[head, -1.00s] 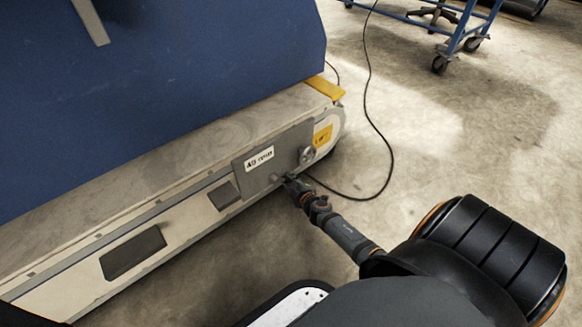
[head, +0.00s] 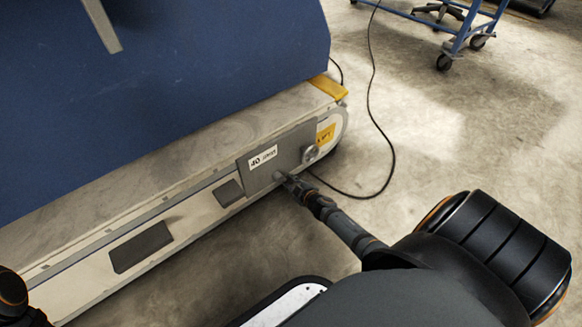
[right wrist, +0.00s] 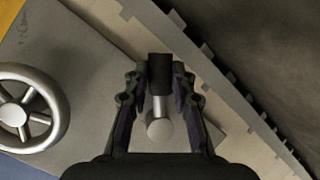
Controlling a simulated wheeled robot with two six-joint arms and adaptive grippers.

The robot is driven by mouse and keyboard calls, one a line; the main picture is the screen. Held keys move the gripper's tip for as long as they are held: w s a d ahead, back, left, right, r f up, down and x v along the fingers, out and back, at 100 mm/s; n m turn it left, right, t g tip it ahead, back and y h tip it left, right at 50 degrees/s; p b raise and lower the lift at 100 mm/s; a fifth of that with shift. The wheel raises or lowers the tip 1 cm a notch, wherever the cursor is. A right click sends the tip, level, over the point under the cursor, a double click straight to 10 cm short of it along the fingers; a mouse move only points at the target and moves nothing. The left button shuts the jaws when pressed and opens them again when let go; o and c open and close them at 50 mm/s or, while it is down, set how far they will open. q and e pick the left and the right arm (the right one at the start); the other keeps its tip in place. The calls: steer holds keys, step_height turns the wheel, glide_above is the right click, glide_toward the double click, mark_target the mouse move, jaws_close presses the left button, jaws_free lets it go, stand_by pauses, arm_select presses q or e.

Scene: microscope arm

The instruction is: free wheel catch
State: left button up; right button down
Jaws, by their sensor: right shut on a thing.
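A grey panel (head: 264,165) with a white label is on the side of the long pale machine base. A small spoked metal handwheel (head: 310,153) is at the panel's right end; it also shows at the left of the right wrist view (right wrist: 24,108). A small catch lever with a black grip (right wrist: 160,74), a metal rod and a round end is on the panel. My right gripper (head: 285,179) is at the panel, left of and below the handwheel. In the right wrist view its fingers (right wrist: 161,84) are shut on the black grip. My left gripper is out of view.
The blue machine body (head: 160,80) rises above the pale base (head: 90,270). A yellow corner piece (head: 328,86) is at its end. A black cable (head: 372,100) lies on the floor. A blue wheeled cart (head: 455,45) is at the back right. The right floor is open.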

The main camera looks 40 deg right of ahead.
steer(key=c, duration=1.1)
jaws_free()
steer(key=shift+s, duration=0.1)
steer(key=v, duration=1.2)
